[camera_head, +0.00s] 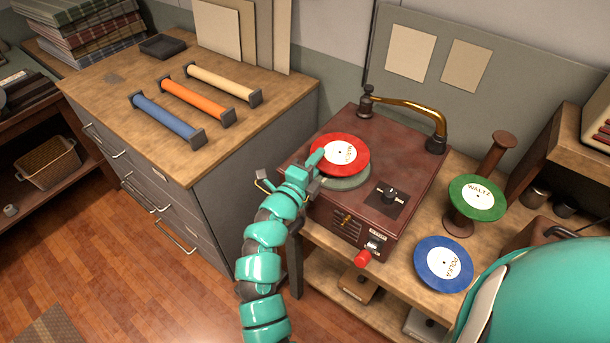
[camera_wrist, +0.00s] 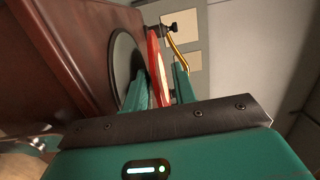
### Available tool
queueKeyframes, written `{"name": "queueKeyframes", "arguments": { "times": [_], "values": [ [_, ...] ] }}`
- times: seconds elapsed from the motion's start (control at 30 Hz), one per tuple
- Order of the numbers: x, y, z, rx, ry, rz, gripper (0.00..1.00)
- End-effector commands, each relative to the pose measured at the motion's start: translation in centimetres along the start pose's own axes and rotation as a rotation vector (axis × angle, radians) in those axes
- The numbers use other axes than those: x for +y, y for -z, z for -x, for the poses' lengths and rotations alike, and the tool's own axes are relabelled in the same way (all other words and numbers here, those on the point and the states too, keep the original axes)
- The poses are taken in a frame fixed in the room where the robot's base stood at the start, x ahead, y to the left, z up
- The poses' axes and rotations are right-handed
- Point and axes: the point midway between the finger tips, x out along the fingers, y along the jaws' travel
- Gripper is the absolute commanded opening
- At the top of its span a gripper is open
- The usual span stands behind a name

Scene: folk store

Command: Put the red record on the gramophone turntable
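The red record (camera_head: 328,146), with a white centre label, is held at its near left edge by my gripper (camera_head: 317,160). It hangs just above the grey-green turntable (camera_head: 346,183) of the brown gramophone (camera_head: 410,172), shifted toward the back left. In the wrist view, the fingers (camera_wrist: 160,88) are on both sides of the red record (camera_wrist: 153,58). A gap shows there between the record and the turntable (camera_wrist: 122,62). The record hides much of the turntable and its centre in the head view.
The brass tone arm (camera_head: 412,108) stands at the gramophone's back, clear of the record. A green record (camera_head: 486,209) rests on a wooden spool stand at right. A blue record (camera_head: 428,257) lies on the bench. A cabinet (camera_head: 225,155) with coloured rolls stands at left.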

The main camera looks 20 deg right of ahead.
Motion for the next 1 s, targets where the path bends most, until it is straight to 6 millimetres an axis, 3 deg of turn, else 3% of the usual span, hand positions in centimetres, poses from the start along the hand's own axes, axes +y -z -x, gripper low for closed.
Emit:
{"name": "queueKeyframes", "arguments": {
  "times": [0.6, 0.8, 1.0],
  "values": [
    [0.3, -0.1, 9.7, -0.006, 0.0, 0.0, 0.27],
    [0.2, -0.1, 11.4, -0.002, -0.002, -0.001, 0.27],
    [0.1, 0.0, 11.7, 0.0, -0.001, 0.0, 0.27]
  ]
}}
